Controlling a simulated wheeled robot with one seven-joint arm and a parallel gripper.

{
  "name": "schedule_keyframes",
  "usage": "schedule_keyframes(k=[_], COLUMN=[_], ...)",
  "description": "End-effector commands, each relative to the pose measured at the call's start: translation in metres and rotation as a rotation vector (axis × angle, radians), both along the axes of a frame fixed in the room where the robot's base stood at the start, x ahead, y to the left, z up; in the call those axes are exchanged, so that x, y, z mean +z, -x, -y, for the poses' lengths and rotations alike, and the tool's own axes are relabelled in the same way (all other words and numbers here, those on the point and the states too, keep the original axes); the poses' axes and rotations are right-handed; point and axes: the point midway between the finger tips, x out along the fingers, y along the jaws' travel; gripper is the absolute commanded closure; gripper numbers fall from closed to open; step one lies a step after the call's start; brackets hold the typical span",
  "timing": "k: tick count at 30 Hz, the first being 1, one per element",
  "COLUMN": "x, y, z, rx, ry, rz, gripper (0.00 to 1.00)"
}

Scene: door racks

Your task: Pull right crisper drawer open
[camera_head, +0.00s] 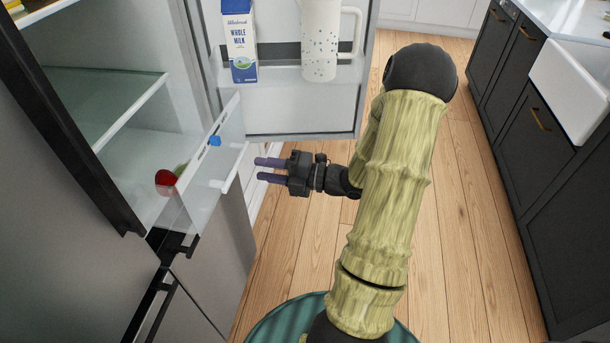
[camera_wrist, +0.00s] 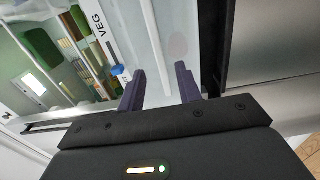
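A clear-fronted crisper drawer (camera_head: 207,172) sits low in the open fridge, with a blue slider (camera_head: 214,141) and a pale bar handle (camera_head: 235,168) on its front. In the wrist view, the drawer front carries a VEG label (camera_wrist: 101,39) and the blue slider (camera_wrist: 119,71). A red and a green item show behind the clear front in the head view. My gripper (camera_head: 259,168) is to the right of the handle, fingers pointing at it. In the wrist view my gripper (camera_wrist: 160,70) is open, with a gap between its fingers and nothing held. Contact with the handle is not visible.
The open fridge door (camera_head: 300,100) stands behind my gripper, with a milk carton (camera_head: 240,42) and a white pitcher (camera_head: 321,40) on its shelf. A dark counter with a white sink (camera_head: 577,90) is at the right. Wooden floor (camera_head: 475,240) lies clear between.

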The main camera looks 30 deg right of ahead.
Motion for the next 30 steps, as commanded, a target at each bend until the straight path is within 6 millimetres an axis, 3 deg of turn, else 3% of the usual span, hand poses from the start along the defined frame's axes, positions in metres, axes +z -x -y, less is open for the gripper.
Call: schedule_keyframes(k=[9,15,30], x=[-0.001,-0.001,0.0], y=[0.045,0.064,0.067], z=[0.046,0.065,0.067], rx=[-0.003,-0.002,0.001], ry=[-0.001,0.0,-0.001], rz=[-0.001,-0.001,-0.001], gripper=[0.65,0.65,0.65])
